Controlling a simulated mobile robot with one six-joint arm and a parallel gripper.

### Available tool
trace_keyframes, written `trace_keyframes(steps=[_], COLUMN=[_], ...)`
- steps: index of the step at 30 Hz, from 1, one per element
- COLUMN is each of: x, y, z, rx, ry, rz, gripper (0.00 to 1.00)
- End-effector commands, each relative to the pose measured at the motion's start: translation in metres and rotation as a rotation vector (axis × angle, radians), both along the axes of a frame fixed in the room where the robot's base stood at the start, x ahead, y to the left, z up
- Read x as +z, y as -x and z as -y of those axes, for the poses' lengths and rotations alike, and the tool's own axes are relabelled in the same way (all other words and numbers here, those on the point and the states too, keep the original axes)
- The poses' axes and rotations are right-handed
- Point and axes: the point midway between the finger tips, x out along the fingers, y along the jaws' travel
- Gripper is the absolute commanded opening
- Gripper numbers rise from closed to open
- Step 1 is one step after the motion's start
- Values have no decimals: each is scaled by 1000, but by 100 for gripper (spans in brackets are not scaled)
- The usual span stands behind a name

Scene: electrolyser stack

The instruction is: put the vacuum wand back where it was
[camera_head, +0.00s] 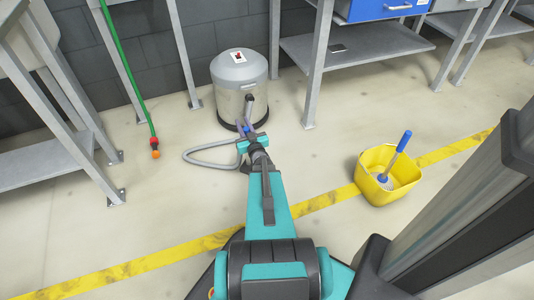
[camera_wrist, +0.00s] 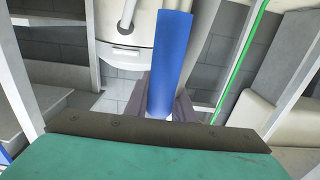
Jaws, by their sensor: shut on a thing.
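The vacuum wand shows in the wrist view as a thick blue grip (camera_wrist: 172,62) standing between the jaws of my gripper (camera_wrist: 166,105). My gripper is shut on this blue grip. In the head view my gripper (camera_head: 250,141) is low in front of the vacuum canister (camera_head: 238,88), a metal drum with a grey lid. A grey tube of the wand (camera_head: 248,106) shows upright against the canister's front right side. I cannot tell whether it sits in a holder. The grey hose (camera_head: 200,160) loops on the floor to the left. My gripper hides the wand's lower part.
A yellow bucket (camera_head: 387,178) with a blue-handled brush (camera_head: 396,160) stands to the right. A green pole (camera_head: 126,75) leans at the left, beside steel table legs. A workbench with a blue drawer (camera_head: 380,8) stands behind right. A yellow floor line (camera_head: 150,265) crosses in front.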

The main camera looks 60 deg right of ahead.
Motion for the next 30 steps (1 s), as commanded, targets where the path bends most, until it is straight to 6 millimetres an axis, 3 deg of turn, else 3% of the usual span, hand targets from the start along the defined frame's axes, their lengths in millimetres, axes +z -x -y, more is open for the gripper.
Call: trace_keyframes(steps=[14, 30], x=[0, -9], y=[0, -1], z=[5, 76], rx=[-2, -2], ry=[2, 3], rz=[3, 4], gripper=[0, 0])
